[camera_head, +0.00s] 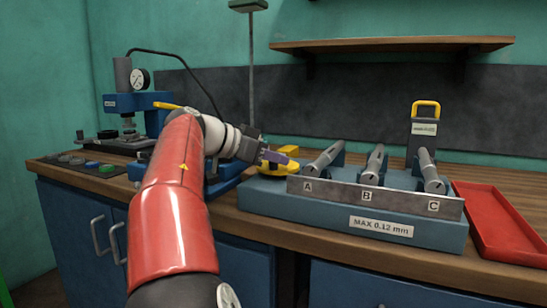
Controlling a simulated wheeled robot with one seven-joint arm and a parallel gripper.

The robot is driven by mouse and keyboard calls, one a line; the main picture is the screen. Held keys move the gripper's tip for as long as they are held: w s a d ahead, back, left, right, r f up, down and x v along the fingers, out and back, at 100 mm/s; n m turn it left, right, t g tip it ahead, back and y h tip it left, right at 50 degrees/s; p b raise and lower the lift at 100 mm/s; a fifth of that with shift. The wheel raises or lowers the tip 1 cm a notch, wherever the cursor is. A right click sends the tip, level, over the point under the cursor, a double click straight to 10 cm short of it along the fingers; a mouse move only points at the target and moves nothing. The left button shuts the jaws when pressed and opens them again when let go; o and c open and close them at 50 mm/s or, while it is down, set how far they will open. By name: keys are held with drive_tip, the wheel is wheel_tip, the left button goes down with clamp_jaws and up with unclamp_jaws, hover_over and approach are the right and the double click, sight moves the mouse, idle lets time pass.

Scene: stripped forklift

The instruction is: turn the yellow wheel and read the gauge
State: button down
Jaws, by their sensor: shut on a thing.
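A yellow wheel (280,170) stands at the left end of a blue block with grey shafts, with a raised yellow part on its far side. My gripper (272,157) comes in from the left at the wheel's top and is shut on it; the exact contact is small and partly hidden by the fingers. A round white dial gauge (140,78) sits on a blue press at the left. Its face is turned partly toward me, and its needle and marks are too small to read.
The blue block (255,222) carries several grey shafts behind a plate marked A, B and C and a label "MAX 0.12 mm". A red tray (505,222) lies to its right. A grey block with a yellow handle (426,108) stands behind. A shelf (390,44) hangs above.

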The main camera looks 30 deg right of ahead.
drive_tip(key=shift+f+b, duration=0.1)
drive_tip(key=shift+b, duration=0.25)
drive_tip(key=shift+s+d+f+n+t+b, duration=0.2)
drive_tip(key=shift+n+t+b, duration=0.3)
drive_tip(key=shift+b, duration=0.55)
drive_tip(key=n+t+b, duration=0.1)
drive_tip(key=b, duration=0.2)
drive_tip(key=shift+d+f, duration=0.15)
drive_tip(key=t+b, duration=0.1)
drive_tip(key=n+t+b, duration=0.1)
drive_tip(key=n+y+b, duration=0.1)
drive_tip(key=shift+s+d+t, duration=0.25)
drive_tip(key=shift+d+t, duration=0.1)
drive_tip(key=shift+t, duration=0.05)
drive_tip(key=shift+d+r+n+t+y+b, duration=0.2)
drive_tip(key=shift+n+t+y+b, duration=0.1)
drive_tip(key=shift+n+t+b, duration=0.2)
drive_tip(key=shift+d+r+n+t+y+b, duration=0.1)
drive_tip(key=shift+r+n+t+y+b, duration=0.1)
drive_tip(key=shift+n+t+y+b, duration=0.3)
drive_tip(key=c, duration=1.3)
unclamp_jaws()
drive_tip(key=shift+o, duration=0.2)
